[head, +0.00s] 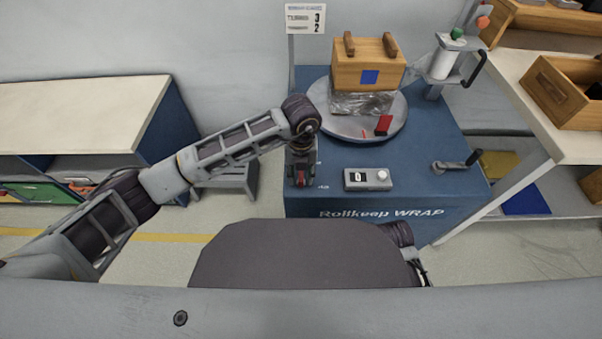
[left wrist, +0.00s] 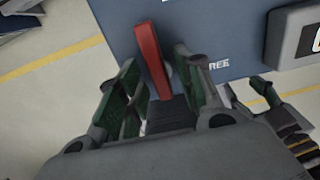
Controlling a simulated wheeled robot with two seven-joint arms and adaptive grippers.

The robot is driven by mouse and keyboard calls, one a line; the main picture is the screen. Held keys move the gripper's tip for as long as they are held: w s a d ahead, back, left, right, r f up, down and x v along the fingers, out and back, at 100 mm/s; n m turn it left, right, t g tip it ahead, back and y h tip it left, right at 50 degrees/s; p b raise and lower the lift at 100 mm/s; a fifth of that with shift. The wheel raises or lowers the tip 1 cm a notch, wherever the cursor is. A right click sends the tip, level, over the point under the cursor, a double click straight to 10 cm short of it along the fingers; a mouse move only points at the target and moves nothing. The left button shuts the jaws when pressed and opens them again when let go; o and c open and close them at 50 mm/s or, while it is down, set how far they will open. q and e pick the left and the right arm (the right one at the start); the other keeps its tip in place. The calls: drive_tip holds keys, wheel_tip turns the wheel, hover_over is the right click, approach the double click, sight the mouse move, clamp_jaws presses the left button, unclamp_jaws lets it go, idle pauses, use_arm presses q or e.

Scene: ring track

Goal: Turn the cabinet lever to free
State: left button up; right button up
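The red cabinet lever (left wrist: 153,60) stands out from the blue cabinet (head: 400,160) near its left front edge. In the left wrist view it lies between the two fingers of my left gripper (left wrist: 160,62), with a gap to the right finger. White lettering ending in "REE" (left wrist: 218,63) shows to the right of the lever. In the head view my left gripper (head: 301,178) is over the cabinet's left front part and mostly hides the lever. My right gripper (head: 420,270) only partly shows beside my body at the lower right.
A grey control box (head: 368,179) and a crank handle (head: 457,163) are to the right. A bench (head: 75,110) stands left, a shelf table (head: 540,110) right.

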use_arm(q)
clamp_jaws()
idle(0.3)
